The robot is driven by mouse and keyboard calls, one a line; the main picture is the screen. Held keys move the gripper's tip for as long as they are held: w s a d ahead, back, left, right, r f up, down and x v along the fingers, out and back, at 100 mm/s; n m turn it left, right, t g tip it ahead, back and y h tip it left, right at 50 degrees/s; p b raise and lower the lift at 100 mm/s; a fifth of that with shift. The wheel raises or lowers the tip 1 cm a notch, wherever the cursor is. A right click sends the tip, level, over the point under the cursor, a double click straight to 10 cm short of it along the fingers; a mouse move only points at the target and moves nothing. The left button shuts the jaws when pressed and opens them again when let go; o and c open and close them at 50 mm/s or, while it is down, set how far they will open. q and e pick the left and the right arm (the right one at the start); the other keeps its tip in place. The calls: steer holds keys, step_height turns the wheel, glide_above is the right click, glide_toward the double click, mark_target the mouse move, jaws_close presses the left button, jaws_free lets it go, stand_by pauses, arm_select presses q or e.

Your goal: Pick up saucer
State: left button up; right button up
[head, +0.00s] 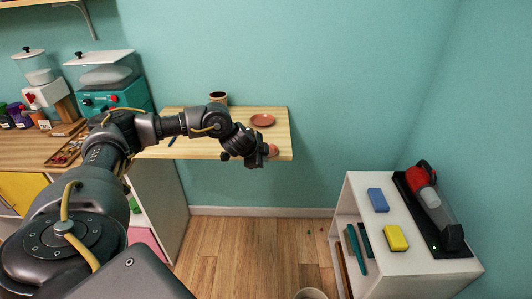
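The saucer (262,120) is a small, round, reddish-brown dish. It lies flat on the pale wooden wall shelf (280,140), toward its right end. My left gripper (254,163) is at the front edge of this shelf, nearer to me than the saucer and apart from it in the picture. It is seen small and dark, so whether its fingers are open or shut is unclear. A small reddish round thing (273,150) shows just right of the gripper; I cannot tell whether they touch. My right gripper is out of view.
A dark cup (218,98) stands at the shelf's back, left of the saucer. A teal scale-like machine (112,97) is on the left counter. A white cabinet (405,250) at right holds a blue block (377,200), a yellow sponge (396,238) and a handheld vacuum (430,200).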

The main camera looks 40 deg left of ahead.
arm_select(q)
jaws_close()
steer(key=shift+r, duration=0.15)
steer(key=s+a+r, duration=0.3)
steer(key=s+r, duration=0.9)
steer(key=s, duration=0.1)
steer(key=shift+s+a+r, duration=0.25)
steer(key=shift+s+r, duration=0.05)
steer(key=shift+r, duration=0.1)
steer(key=shift+w+r+n+y, duration=0.1)
steer(key=shift+n+y, duration=0.3)
steer(key=shift+n, duration=0.1)
